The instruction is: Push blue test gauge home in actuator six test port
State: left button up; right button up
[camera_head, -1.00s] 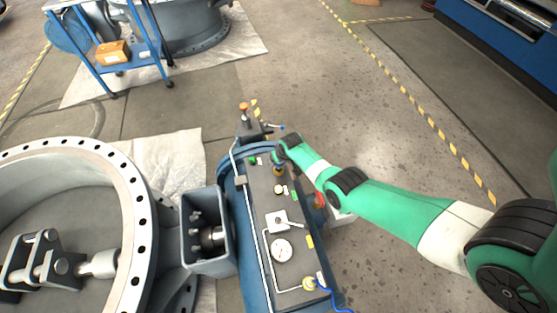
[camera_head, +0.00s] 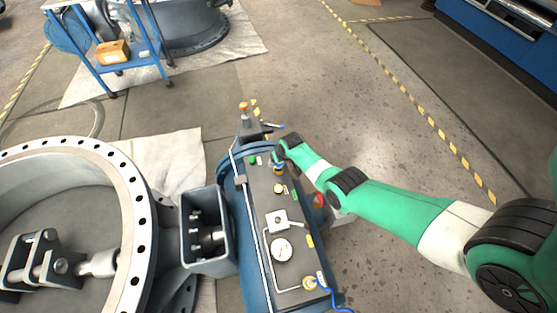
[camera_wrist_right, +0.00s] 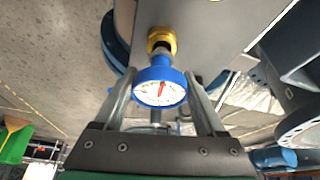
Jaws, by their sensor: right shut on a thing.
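A blue test gauge (camera_wrist_right: 160,88) with a white dial and red needle shows in the right wrist view. My right gripper (camera_wrist_right: 161,80) is shut on it, one finger on each side. A brass port fitting (camera_wrist_right: 161,38) on the grey panel lies straight beyond the gauge. A dark stem shows between the gauge and the brass; how deep it sits, I cannot tell. In the head view my right gripper (camera_head: 280,163) is at the far end of the grey actuator panel (camera_head: 262,205), with the gauge mostly hidden there. My left gripper is not in view.
A grey open box (camera_head: 207,267) and a large flanged ring (camera_head: 136,215) stand to the left. Floor at right is clear.

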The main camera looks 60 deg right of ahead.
jog(key=shift+f, duration=0.1)
dwell(0.3)
jog(key=shift+f+b, duration=0.3)
jog(key=shift+b, duration=0.05)
dwell(0.4)
jog(key=shift+f+b, duration=0.3)
jog(key=shift+f+b, duration=0.45)
dwell(0.6)
jog(key=o, duration=1.2)
